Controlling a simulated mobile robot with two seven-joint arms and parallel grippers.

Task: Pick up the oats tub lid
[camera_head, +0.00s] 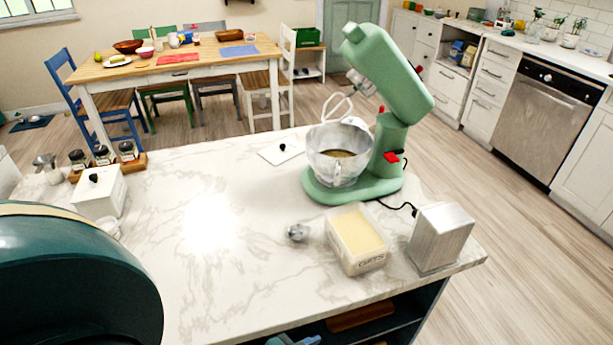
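The oats tub lid (282,151) is a flat white square with a small black knob. It lies on the marble counter (225,265), left of the green mixer and apart from the tub. The open oats tub (375,264) is white with dark lettering on its front and pale contents up near the rim. It stands at the front right of the counter. Neither of my grippers is in view.
A green stand mixer (392,85) with its head raised and a steel bowl (330,168) stands behind the tub. A metal canister (440,238) is right of the tub, a scoop (297,233) left. A lidded white container (100,200) stands far left. The counter's middle is clear.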

